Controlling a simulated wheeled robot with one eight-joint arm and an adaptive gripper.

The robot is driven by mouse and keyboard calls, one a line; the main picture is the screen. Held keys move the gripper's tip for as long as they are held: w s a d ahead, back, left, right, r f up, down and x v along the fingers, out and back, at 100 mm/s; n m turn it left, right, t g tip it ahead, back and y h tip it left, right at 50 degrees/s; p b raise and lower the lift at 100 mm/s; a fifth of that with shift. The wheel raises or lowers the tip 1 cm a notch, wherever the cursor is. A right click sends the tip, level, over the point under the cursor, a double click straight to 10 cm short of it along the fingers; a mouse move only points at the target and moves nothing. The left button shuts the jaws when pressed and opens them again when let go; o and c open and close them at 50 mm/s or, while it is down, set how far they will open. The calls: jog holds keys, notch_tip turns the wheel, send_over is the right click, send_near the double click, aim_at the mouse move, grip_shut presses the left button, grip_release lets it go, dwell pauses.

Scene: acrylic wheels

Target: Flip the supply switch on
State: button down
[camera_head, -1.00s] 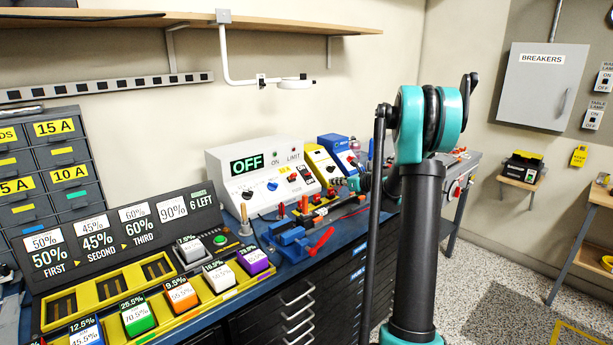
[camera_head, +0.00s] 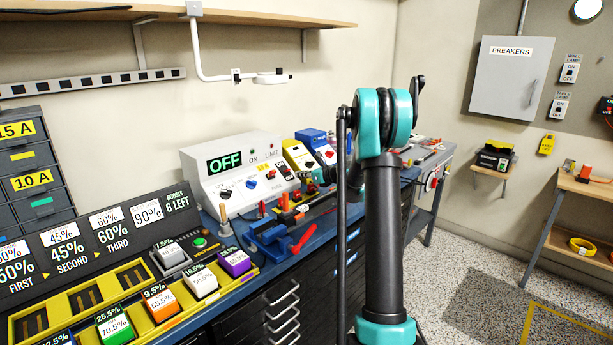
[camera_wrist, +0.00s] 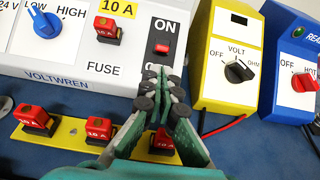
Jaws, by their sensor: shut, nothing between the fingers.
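The white supply (camera_head: 224,188) stands on the blue bench in the head view, and its display (camera_head: 224,161) reads OFF. In the wrist view the supply's front panel (camera_wrist: 70,58) carries a red rocker switch (camera_wrist: 162,48) below the word ON. The label below the switch is partly covered by my fingertips. My gripper (camera_wrist: 159,83) is shut and empty, its fingertips just below the switch in the picture. I cannot tell whether they touch the panel. A red 10 A fuse (camera_wrist: 108,29) and a blue knob (camera_wrist: 43,21) are left of the switch.
A yellow meter (camera_wrist: 226,60) and a blue device (camera_wrist: 290,70) stand right of the supply. Several red fuses sit on a yellow strip (camera_wrist: 68,131) in front of it. A vise with a red handle (camera_head: 304,240) is on the bench.

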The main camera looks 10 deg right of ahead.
jog(key=shift+x, duration=2.05)
jog(key=shift+w+a+r+g+h, duration=0.1)
jog(key=shift+r+g+h, duration=0.4)
jog(key=shift+g, duration=0.2)
jog(key=shift+w+a+r+g+h, duration=0.2)
jog(key=shift+r+g+h, duration=0.5)
jog(key=shift+g, duration=0.2)
jog(key=shift+w+a+r+g+h, duration=0.1)
jog(key=shift+w+r+g+h, duration=0.1)
jog(key=shift+g+h, duration=0.25)
jog(key=shift+w+a+r+g+h, duration=0.1)
jog(key=shift+r+g+h, duration=0.15)
jog(key=shift+g, duration=0.3)
jog(key=shift+w+r, duration=0.15)
jog(key=shift+r, duration=0.25)
jog(key=shift+r, duration=0.6)
